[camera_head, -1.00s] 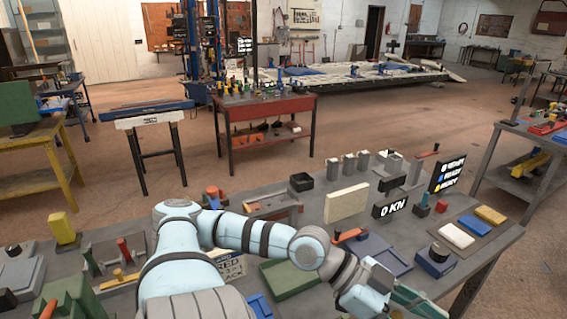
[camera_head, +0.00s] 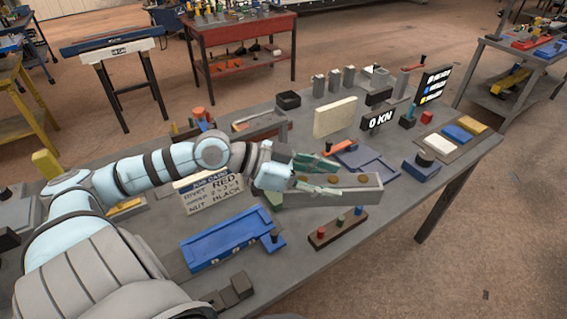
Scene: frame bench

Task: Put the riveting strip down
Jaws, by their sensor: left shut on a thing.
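My left gripper (camera_head: 318,174) reaches over the middle of the bench from the left, its pale green fingers shut. A long grey bar with brown round spots, which I take to be the riveting strip (camera_head: 352,196), lies at the fingers and sticks out to the right. The fingers partly cover its top. I cannot tell whether its underside touches the bench or is slightly above it. My right gripper is not in view.
The grey bench (camera_head: 410,215) has free room at its right front. A peg block (camera_head: 337,229) and blue case (camera_head: 225,238) stand in front of the bar. A blue tray (camera_head: 366,160) is behind it.

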